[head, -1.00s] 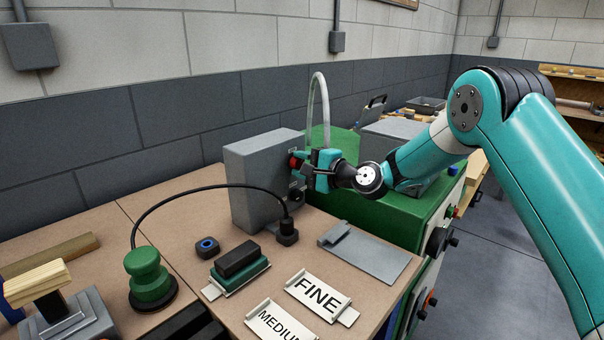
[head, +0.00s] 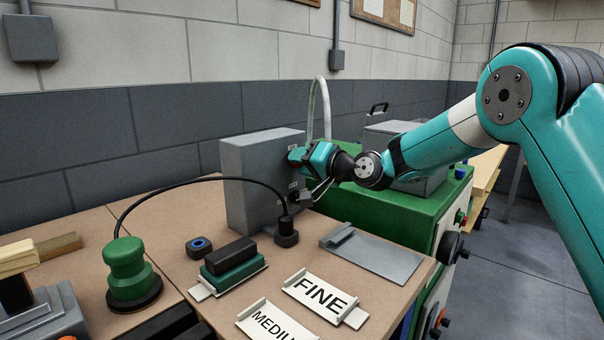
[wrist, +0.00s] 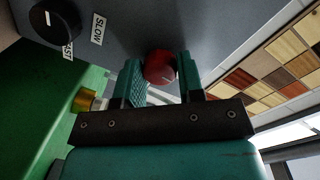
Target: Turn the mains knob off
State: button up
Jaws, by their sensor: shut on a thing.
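The mains knob, a red round knob (wrist: 158,66), sits on the face of the grey box (head: 250,185). In the wrist view it is between the two teal fingers of my gripper (wrist: 160,78), which is shut on it. A pale mark shows on the knob, but I cannot read its setting. In the head view my gripper (head: 300,156) is against the upper right face of the box and hides the knob.
A black knob (wrist: 54,22) with SLOW and FAST labels is on the same face. A black plug and cable (head: 286,232) stand at the box's foot. A green machine (head: 400,215) lies behind my gripper. FINE (head: 318,295) and MEDIUM plates lie in front.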

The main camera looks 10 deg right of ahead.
jog(key=shift+f+n+b, duration=0.2)
jog(key=shift+n+b, duration=0.25)
jog(key=shift+n, duration=0.15)
jog(key=o, duration=0.9)
jog(key=shift+r, duration=0.15)
jog(key=shift+s, duration=0.1)
jog(key=b+v, duration=0.2)
jog(key=v, duration=1.5)
jog(key=shift+s+b, duration=0.15)
jog(key=shift+b, duration=0.2)
